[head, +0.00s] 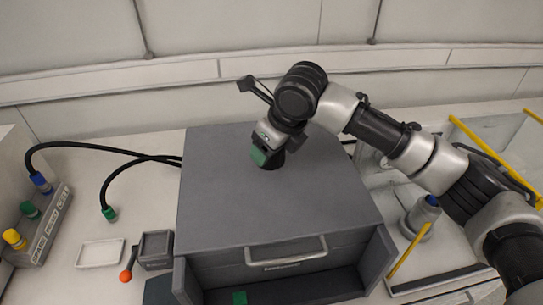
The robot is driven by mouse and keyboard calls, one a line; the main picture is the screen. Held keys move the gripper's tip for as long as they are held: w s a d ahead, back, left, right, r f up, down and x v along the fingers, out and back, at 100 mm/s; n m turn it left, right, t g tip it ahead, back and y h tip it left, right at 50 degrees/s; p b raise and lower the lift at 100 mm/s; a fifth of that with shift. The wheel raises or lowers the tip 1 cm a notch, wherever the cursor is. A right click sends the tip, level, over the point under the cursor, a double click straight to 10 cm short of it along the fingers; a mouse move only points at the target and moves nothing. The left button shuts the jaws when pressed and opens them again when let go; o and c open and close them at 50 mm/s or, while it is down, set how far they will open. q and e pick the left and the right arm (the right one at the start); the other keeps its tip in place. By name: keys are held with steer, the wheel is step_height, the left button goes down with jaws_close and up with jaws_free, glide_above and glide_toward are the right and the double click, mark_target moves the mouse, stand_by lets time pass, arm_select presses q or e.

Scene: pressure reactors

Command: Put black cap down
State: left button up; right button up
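The black cap (273,161) is a small dark piece at the fingers of my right gripper (270,155). It is over the top of the grey drawer cabinet, near the middle of its rear half. The gripper appears shut on it, with one green-faced finger on its left side. The cap's lower edge looks very close to the cabinet top; I cannot tell whether it touches. The fingers hide part of the cap. My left gripper is not in view.
The grey cabinet (230,215) has a handled front and an open space below, with a green piece (239,298) in it. Left are a white tray (100,254), a dark box (155,248), a red-ended tool (126,276), a cable with a green plug (109,214) and a labelled rack (47,232).

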step_height(320, 180, down, 4)
steer(key=shift+r+p, duration=0.1)
steer(key=shift+p, duration=0.55)
steer(key=shift+f, duration=0.35)
steer(key=o, duration=1)
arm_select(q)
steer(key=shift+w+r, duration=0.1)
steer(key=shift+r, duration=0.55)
arm_select(e)
steer(key=shift+r, duration=0.15)
steer(key=shift+d+r, duration=0.1)
steer(key=shift+r, duration=0.2)
arm_select(q)
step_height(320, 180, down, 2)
steer(key=shift+b, duration=1.05)
arm_select(e)
steer(key=v, duration=1.1)
steer(key=shift+s+d+r, duration=0.1)
steer(key=shift+s+r, duration=0.1)
steer(key=shift+r, duration=0.05)
